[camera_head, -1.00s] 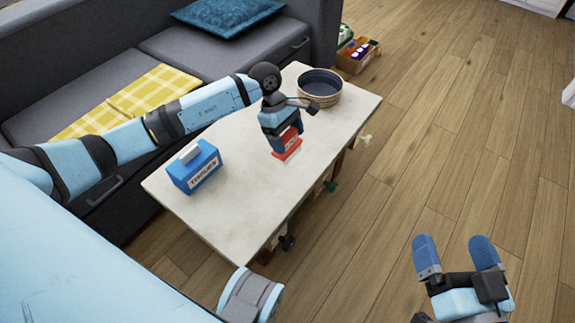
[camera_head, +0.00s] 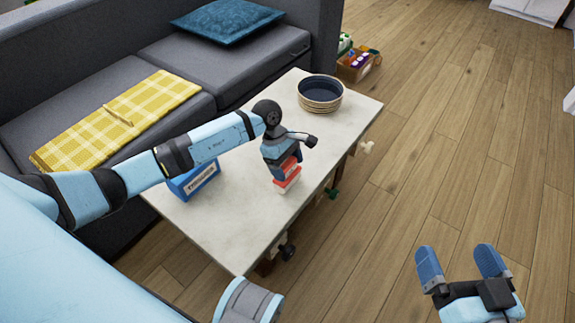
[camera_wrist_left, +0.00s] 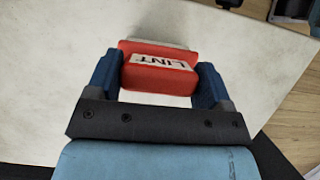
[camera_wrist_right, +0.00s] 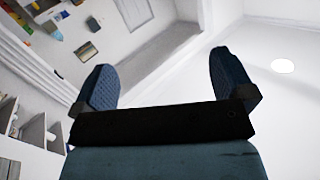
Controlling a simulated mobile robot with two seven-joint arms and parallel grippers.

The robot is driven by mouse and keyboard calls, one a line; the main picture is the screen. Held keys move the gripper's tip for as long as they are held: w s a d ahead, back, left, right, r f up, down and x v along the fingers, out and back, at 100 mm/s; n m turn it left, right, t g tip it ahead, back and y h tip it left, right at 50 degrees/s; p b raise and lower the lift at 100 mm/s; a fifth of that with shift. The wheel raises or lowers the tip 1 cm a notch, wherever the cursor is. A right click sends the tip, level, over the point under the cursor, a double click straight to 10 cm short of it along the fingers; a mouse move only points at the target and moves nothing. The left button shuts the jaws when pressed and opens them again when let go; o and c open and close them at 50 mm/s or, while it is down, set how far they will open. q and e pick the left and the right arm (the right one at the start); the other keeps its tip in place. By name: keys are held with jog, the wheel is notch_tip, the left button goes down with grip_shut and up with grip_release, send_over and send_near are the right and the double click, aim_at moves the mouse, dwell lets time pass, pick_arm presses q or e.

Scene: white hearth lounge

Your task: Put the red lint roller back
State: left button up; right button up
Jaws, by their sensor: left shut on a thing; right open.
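The red lint roller (camera_head: 287,184) is a red block-like thing with a white label reading LINT in the left wrist view (camera_wrist_left: 160,76). My left gripper (camera_head: 286,167) is shut on it, one finger at each side (camera_wrist_left: 156,82). It is over the pale table top (camera_head: 235,222), near the right long edge; I cannot tell whether it touches the top. My right gripper (camera_head: 459,259) is open and empty over the floor, away from the table; its spread fingers show in the right wrist view (camera_wrist_right: 165,78).
A blue tissue box (camera_head: 194,181) stands on the table, partly behind my left arm. A dark-lined round basket (camera_head: 320,95) stands at the far end. White (camera_head: 366,147), green (camera_head: 333,192) and black (camera_head: 288,251) knobs stick out along the table's side. A grey sofa (camera_head: 190,60) borders the table.

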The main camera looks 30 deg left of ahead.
pick_arm(q)
jog(key=shift+f, duration=0.2)
jog(key=o, duration=1.1)
jog(key=shift+c, duration=0.2)
jog(key=shift+r, duration=0.1)
jog(key=shift+r, duration=0.3)
jog(key=p+v, duration=0.2)
jog(key=v, duration=0.2)
jog(key=shift+w+a+r, duration=0.1)
jog(key=shift+a+r, duration=0.1)
jog(key=shift+r, duration=0.15)
jog(key=p+v, duration=0.2)
jog(key=v, duration=0.4)
jog(key=shift+r, duration=0.4)
pick_arm(e)
jog(key=r, duration=0.2)
jog(key=r+m+t, duration=0.1)
jog(key=shift+s+a+r, duration=0.1)
jog(key=shift+s+r, duration=0.2)
pick_arm(q)
jog(key=shift+a, duration=0.15)
